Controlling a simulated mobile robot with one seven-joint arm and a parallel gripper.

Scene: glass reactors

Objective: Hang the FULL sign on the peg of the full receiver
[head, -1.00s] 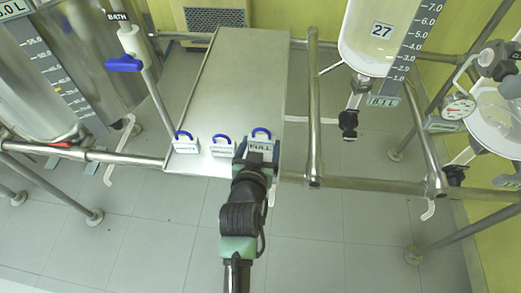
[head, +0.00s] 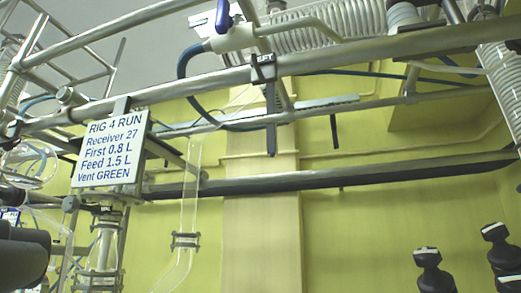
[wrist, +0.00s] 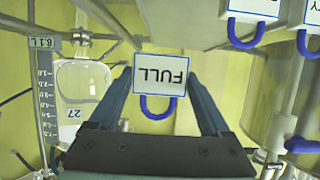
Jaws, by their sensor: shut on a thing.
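The FULL sign (wrist: 160,75), a white plate with a blue loop handle, shows upside down in the wrist view. My gripper (wrist: 160,80) is shut on it, with one finger at each side edge. A glass receiver marked 27 (wrist: 82,82) stands at the left of the wrist view, also upside down, beside a grey level scale (wrist: 45,115). I cannot make out a peg on it. The head view now looks up and shows neither the sign nor my gripper's fingers.
In the head view a notice board (head: 112,149) reads "RIG 4 RUN, Receiver 27, First 0.8 L, Feed 1.5 L, Vent GREEN". Metal rails (head: 390,50) cross above. In the wrist view two other blue-looped signs, one here (wrist: 254,8), sit by the tray (wrist: 185,20).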

